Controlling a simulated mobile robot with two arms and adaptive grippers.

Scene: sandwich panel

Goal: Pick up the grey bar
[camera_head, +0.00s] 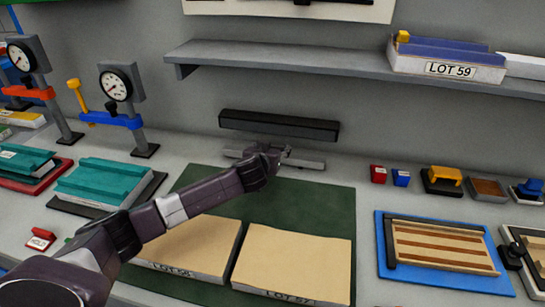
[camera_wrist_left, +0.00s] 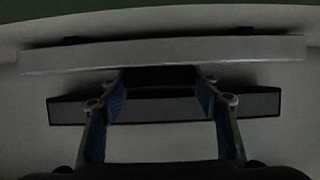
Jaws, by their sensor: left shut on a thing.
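The grey bar (camera_head: 304,163) lies lengthwise across the back of the bench in the head view, below a black bar (camera_head: 290,127). My left gripper (camera_head: 274,154) is at the grey bar's middle and hides part of it. In the left wrist view the grey bar (camera_wrist_left: 160,55) spans nearly the whole width. The left gripper (camera_wrist_left: 160,82) has its two fingers closed on a dark block-like part at the bar's middle. I cannot tell whether the bar is clear of the bench. My right gripper is not in view.
A green mat (camera_head: 315,205) lies in front of the bar with two tan LOT panels (camera_head: 292,259) on it. Dial gauges (camera_head: 115,85) stand left, and a blue tray (camera_head: 440,274) lies right. A shelf (camera_head: 290,55) with a LOT 59 box (camera_head: 450,69) overhangs the back.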

